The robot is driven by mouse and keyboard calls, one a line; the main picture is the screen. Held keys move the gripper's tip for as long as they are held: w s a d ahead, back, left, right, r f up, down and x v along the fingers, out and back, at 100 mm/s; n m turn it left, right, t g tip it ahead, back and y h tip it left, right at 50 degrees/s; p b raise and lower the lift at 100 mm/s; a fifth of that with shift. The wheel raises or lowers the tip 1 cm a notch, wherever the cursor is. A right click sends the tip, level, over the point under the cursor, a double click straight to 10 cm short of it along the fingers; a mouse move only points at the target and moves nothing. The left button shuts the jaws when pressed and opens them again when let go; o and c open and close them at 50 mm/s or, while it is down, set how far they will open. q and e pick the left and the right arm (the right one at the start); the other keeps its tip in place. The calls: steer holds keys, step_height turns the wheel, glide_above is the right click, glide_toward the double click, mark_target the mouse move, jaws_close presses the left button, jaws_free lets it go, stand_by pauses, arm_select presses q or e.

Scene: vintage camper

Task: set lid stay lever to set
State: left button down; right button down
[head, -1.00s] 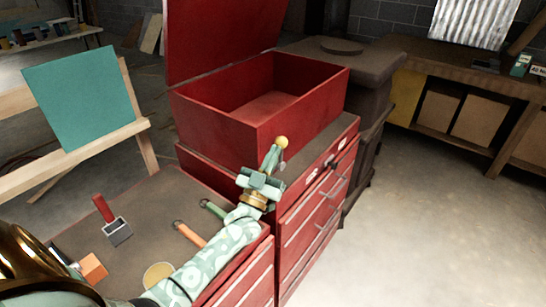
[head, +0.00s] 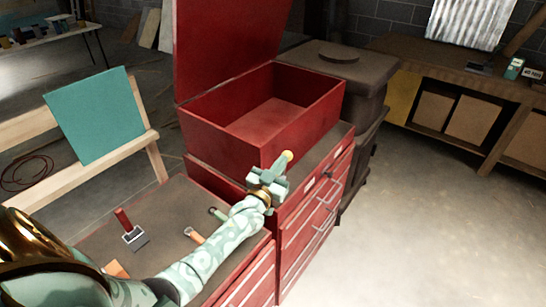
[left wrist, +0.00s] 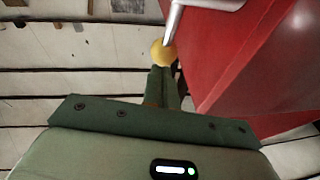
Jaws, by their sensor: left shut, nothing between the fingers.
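The lid stay lever shows as a yellow ball knob (head: 288,155) at the right front side of the open red chest (head: 222,132). In the left wrist view the knob (left wrist: 162,52) sits at the end of a pale metal rod beside the red wall. My left gripper (head: 281,169) is shut and empty, with its fingertips right at the knob; in the left wrist view the fingertips (left wrist: 163,70) point at it. I cannot tell whether they touch. The rod is mostly hidden behind my gripper in the head view. My right gripper is not in view.
The chest lid (head: 228,45) stands raised. Red drawers (head: 318,205) with metal handles lie below. A lower bench top (head: 165,225) on the left holds a red-handled tool (head: 124,222) and other small tools. Open floor (head: 425,230) lies to the right.

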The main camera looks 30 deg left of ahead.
mark_target(289, 154)
arm_select(q)
steer(key=w+g+p, duration=0.1)
steer(key=p, duration=0.2)
steer(key=w+g+p, duration=0.3)
steer(key=g+p, duration=0.1)
steer(key=p, duration=0.1)
steer(key=shift+w+d+r+m+p, duration=0.15)
steer(key=shift+r+m+p, duration=0.15)
steer(key=shift+r+p, duration=0.05)
steer(key=shift+w+f+g+p, duration=0.35)
steer(key=shift+w+g+p, duration=0.2)
steer(key=shift+g, duration=0.55)
steer(key=shift+w+d+f+g, duration=0.1)
steer(key=shift+w+f+g, duration=0.45)
steer(key=shift+g, duration=0.25)
steer(key=shift+b+x, duration=0.7)
steer(key=shift+x, duration=0.4)
steer(key=shift+d+f, duration=0.15)
steer(key=shift+f, duration=0.05)
steer(key=shift+r, duration=0.1)
